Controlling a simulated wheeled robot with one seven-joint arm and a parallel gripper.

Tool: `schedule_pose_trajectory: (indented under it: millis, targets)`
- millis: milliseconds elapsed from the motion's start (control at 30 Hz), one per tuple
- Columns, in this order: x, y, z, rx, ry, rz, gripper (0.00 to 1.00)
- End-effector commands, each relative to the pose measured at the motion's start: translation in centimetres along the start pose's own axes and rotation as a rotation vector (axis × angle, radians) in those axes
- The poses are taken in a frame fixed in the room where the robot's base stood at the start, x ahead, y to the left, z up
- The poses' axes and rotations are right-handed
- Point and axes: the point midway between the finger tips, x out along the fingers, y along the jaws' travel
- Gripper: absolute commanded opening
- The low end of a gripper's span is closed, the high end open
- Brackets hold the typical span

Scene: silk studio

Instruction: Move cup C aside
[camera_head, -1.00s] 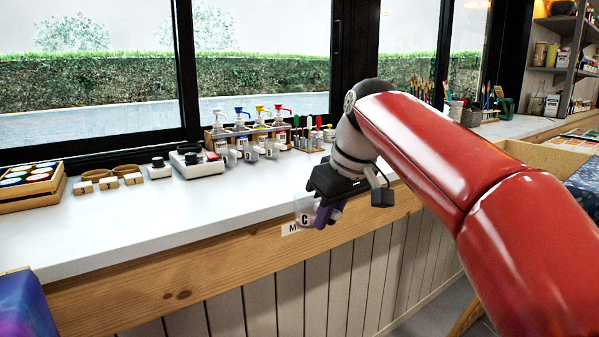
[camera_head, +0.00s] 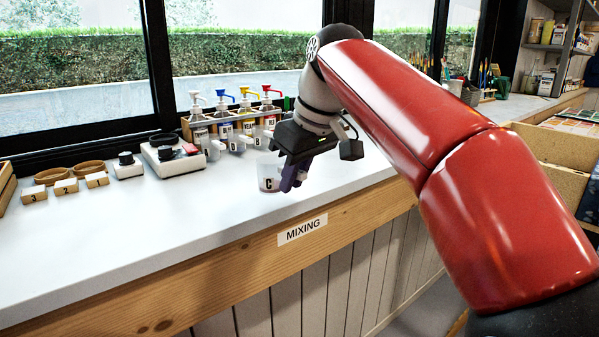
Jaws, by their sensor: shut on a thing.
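Cup C (camera_head: 267,178) is a small translucent cup with a black letter C on a white label. It stands upright near the front edge of the white counter, just above and left of the MIXING label; I cannot tell if its base touches the counter. My gripper (camera_head: 287,180) comes down from the upper right, with purple fingers at the cup's right side, and is shut on the cup. The fingers hide the cup's right edge.
The white counter (camera_head: 110,240) is clear left of the cup. Behind it are a rack of pump bottles (camera_head: 222,125), several lettered cups (camera_head: 236,144), a white scale-like device (camera_head: 172,155) and numbered wooden blocks (camera_head: 66,187). The wooden front edge (camera_head: 200,265) carries a MIXING label (camera_head: 302,229).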

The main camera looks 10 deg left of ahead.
Motion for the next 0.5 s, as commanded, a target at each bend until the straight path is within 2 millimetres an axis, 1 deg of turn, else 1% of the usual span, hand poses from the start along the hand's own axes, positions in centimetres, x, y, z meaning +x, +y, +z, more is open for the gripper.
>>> schedule_pose_trajectory:
  millis: [267,333,500]
  targets:
    - [1.8,0.4,-2.2,-0.001,0.000,-0.001,0.00]
    - [1.7,0.5,-3.0,0.000,0.000,-0.002,0.00]
    - [2.4,0.9,-4.5,-0.001,-0.001,-0.001,0.00]
